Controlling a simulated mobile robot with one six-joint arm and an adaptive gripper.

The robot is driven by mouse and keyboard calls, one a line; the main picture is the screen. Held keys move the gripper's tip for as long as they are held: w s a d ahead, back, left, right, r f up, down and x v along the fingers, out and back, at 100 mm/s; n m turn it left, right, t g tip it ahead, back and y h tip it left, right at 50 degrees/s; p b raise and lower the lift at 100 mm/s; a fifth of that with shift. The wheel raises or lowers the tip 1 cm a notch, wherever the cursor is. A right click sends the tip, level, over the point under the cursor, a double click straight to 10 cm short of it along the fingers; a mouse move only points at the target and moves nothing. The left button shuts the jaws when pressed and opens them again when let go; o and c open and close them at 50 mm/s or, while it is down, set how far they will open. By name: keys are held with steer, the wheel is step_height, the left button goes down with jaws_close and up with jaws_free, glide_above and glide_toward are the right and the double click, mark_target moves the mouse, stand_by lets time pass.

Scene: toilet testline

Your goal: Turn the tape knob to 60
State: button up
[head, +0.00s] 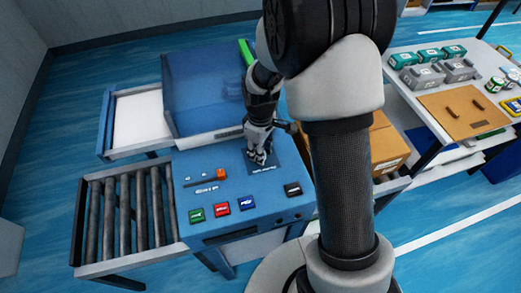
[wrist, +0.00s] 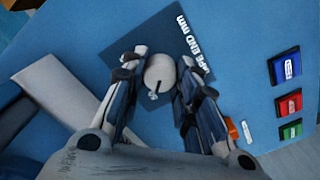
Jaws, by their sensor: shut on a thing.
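The tape knob (wrist: 160,74) is a round pale grey knob with a dark pointer mark. It stands on a dark plate (wrist: 135,35) lettered "TAPE END MM" on the blue machine panel. In the wrist view my gripper (wrist: 160,72) has one finger on each side of the knob and is shut on it. The scale numbers are hidden or too small to read. In the head view my gripper (head: 259,152) reaches down to the plate (head: 264,168) and hides the knob.
Green (head: 196,215), red (head: 221,209), blue (head: 246,202) and black (head: 292,189) buttons line the panel front. An orange slider (head: 221,174) sits left of the plate. A roller conveyor (head: 125,215) is at left, a cardboard box (head: 388,145) at right.

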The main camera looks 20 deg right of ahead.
steer(key=m, duration=0.8)
steer(key=shift+m+p, duration=0.3)
steer(key=shift+p, duration=0.1)
stand_by(0.5)
steer(key=o, duration=1.1)
steer(key=shift+c, duration=0.2)
